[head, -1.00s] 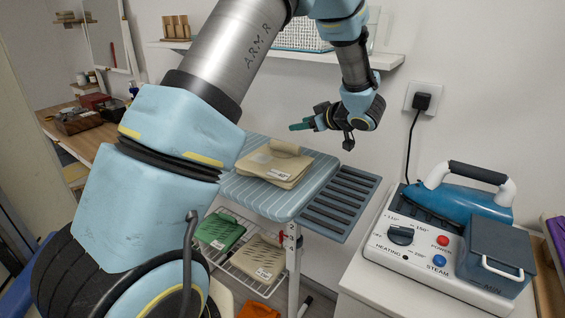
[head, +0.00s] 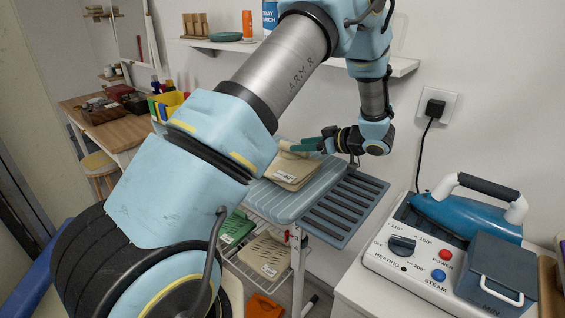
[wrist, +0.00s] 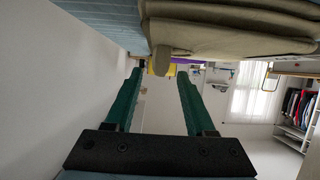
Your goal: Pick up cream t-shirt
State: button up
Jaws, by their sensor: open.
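A folded cream t-shirt (head: 292,172) lies on the striped blue-grey ironing board (head: 290,203). In the wrist view the cream t-shirt (wrist: 232,28) fills the upper right, with a fold hanging toward the space between the fingers. My gripper (head: 300,146) is at the t-shirt's far edge in the head view, its green fingers partly over the cloth. In the wrist view my gripper (wrist: 157,82) is open with nothing between its fingers. I cannot tell whether a finger touches the cloth.
A green folded cloth (head: 236,228) and a beige folded cloth (head: 266,255) lie on the wire rack below the board. A slatted grey rest (head: 345,205) extends from the board. A steam iron station (head: 440,250) stands at right. A wall shelf (head: 230,45) is above.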

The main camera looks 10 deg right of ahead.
jog(key=x, duration=0.2)
jog(key=shift+w+a+p, duration=0.25)
jog(key=shift+p, duration=0.15)
jog(key=shift+w+a+f, duration=0.15)
jog(key=shift+w+f, duration=0.05)
jog(key=shift+f, duration=0.05)
grip_shut()
